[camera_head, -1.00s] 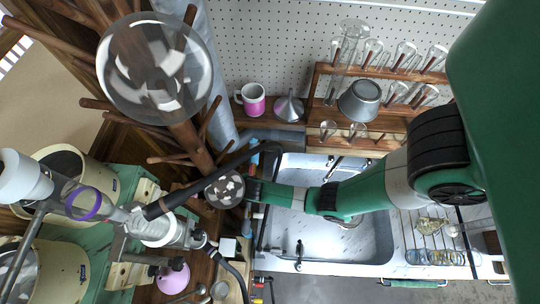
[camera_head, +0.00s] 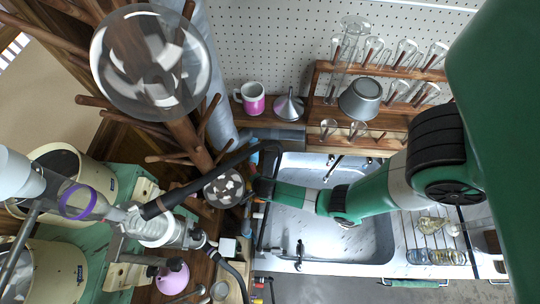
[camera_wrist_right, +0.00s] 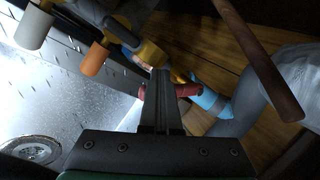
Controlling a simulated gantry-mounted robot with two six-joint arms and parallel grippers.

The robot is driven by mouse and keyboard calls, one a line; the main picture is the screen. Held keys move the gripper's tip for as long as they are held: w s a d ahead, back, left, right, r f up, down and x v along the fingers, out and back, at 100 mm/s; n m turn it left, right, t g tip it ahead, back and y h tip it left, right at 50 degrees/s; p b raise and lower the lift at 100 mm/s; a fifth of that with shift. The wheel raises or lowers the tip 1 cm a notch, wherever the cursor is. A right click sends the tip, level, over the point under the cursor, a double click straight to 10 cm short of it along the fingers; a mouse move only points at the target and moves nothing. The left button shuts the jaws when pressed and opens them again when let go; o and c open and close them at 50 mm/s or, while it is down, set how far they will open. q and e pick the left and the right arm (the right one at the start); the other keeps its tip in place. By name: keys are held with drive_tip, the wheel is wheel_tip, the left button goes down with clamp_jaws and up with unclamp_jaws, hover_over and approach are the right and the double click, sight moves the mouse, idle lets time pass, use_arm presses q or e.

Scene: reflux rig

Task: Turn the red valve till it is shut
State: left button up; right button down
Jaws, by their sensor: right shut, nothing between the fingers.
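The red valve handle (camera_wrist_right: 187,90) shows in the right wrist view, on pipework between a blue collar (camera_wrist_right: 211,100) and brass-coloured fittings. My right gripper (camera_wrist_right: 160,78) is shut and empty. Its fingers lie across the middle of the handle in that view and hide part of it, with red showing on both sides. I cannot tell whether they touch it. In the head view my right gripper (camera_head: 254,188) is at the sink's left edge, beside a round glass flask. The valve cannot be made out there. My left gripper is not in view.
The sink (camera_head: 320,240) lies under my right arm. The round flask (camera_head: 223,188) and a black tube (camera_head: 200,182) are close to the gripper's left. In the wrist view, orange (camera_wrist_right: 93,60) and cream (camera_wrist_right: 33,28) knobs and a wooden rod (camera_wrist_right: 258,60) are nearby.

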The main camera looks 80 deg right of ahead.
drive_tip(key=shift+s+d, duration=0.3)
drive_tip(key=shift+s, duration=0.45)
drive_tip(key=shift+s+d, duration=1.95)
drive_tip(key=shift+d, duration=0.25)
drive_tip(key=r+p, duration=0.3)
drive_tip(key=a+r+p, duration=0.1)
drive_tip(key=shift+w+r+p, duration=0.25)
drive_tip(key=shift+p, duration=0.15)
